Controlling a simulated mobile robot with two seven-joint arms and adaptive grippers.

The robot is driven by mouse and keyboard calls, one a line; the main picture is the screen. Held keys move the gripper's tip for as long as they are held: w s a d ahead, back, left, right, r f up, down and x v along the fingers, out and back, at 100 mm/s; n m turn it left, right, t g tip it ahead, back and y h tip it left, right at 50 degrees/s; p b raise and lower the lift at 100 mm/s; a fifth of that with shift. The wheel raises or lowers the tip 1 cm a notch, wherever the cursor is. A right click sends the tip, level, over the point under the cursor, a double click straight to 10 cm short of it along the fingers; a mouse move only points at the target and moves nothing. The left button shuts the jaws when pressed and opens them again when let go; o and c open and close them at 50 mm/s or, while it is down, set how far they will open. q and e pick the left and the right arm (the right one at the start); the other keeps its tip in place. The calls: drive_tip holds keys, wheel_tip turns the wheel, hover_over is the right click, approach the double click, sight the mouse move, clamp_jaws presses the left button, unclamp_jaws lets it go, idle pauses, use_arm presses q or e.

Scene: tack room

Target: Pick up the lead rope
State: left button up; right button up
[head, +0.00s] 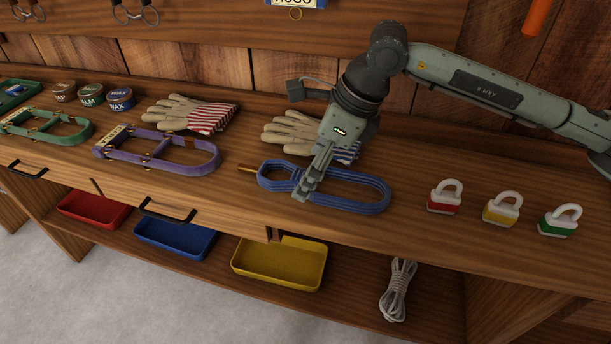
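A blue coiled rope (358,201) with a brass-coloured end lies flat on the wooden bench top; I take it to be the lead rope. My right gripper (304,190) reaches down from above, its fingers at the narrow middle part of the coil. The fingers look close together and cover part of the strands. I cannot tell whether they are shut on the rope. A pale grey rope bundle (398,288) lies on the lower shelf, well away from the gripper. My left gripper is not in view.
Gloves with blue stripes (291,132) lie just behind the coil, partly hidden by my gripper. Several padlocks, one of them red (444,198), stand to the right. A purple halter (158,151) lies to the left. A yellow tray (281,264) sits below.

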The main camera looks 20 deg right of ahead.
drive_tip(key=shift+w+a+f, duration=0.15)
drive_tip(key=shift+a+f, duration=0.05)
drive_tip(key=shift+f, duration=0.35)
drive_tip(key=c, duration=1.4)
drive_tip(key=shift+r, duration=0.1)
drive_tip(key=shift+c, duration=0.5)
drive_tip(key=shift+r, duration=0.1)
